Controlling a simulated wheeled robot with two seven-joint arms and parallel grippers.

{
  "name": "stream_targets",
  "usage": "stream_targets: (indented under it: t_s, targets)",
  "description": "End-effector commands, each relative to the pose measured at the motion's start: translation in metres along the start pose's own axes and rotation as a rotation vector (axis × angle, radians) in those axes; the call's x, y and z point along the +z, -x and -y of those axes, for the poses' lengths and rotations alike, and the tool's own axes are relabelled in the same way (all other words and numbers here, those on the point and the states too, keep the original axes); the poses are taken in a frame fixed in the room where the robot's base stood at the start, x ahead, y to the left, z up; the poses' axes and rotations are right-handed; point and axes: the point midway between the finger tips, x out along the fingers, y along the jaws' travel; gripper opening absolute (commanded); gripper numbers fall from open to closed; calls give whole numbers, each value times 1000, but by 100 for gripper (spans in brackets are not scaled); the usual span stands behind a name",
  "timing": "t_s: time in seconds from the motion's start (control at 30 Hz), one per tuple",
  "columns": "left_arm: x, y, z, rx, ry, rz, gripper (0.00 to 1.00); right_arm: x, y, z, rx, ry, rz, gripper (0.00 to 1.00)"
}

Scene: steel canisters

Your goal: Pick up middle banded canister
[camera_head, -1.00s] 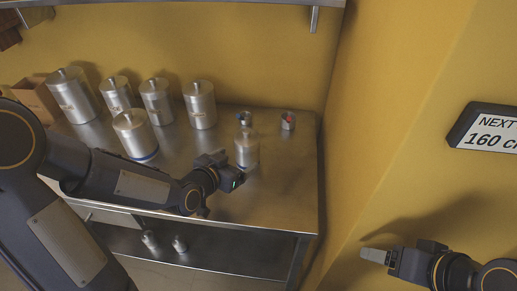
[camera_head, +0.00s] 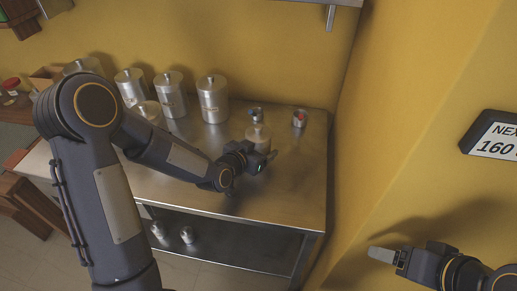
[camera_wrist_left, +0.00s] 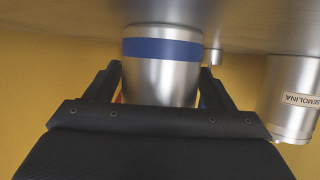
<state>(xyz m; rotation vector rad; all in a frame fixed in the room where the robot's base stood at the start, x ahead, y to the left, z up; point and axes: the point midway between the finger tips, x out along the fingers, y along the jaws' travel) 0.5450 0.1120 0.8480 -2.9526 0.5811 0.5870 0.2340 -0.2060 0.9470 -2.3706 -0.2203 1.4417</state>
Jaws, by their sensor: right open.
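A small steel canister (camera_head: 257,136) stands on the steel counter. In the left wrist view this canister (camera_wrist_left: 161,75) shows a blue band near its base, at the top of that upside-down picture. My left gripper (camera_head: 270,157) is at the canister; in the wrist view its fingers (camera_wrist_left: 160,85) flank the canister with narrow gaps, so it looks open. A larger canister (camera_head: 149,109) stands to the left, partly hidden by my left arm; its lower part is covered. My right gripper (camera_head: 383,254) is open and empty at the lower right, away from the counter.
Tall steel canisters, such as one at the back (camera_head: 213,98), line the wall. In the wrist view a canister labelled SEMOLINA (camera_wrist_left: 292,98) is at right. The counter's front right (camera_head: 285,195) is clear.

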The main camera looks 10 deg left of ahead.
Motion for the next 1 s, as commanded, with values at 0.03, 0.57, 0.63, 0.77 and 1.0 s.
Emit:
stream_targets:
  t_s: [0.03,0.57,0.63,0.77,1.0]
  targets:
    - [0,0,0,0,0,0,69,0,0,0,0,0,0,71]
    - [-2,1,0,0,0,-2,35,0,0,0,0,0,0,71]
    - [-5,2,0,0,-1,-2,35,0,0,0,0,0,0,71]
    - [-18,7,0,0,-3,-6,35,-1,2,1,0,0,0,71]
    - [-54,51,-12,0,-4,-9,35,-1,3,1,0,0,0,71]
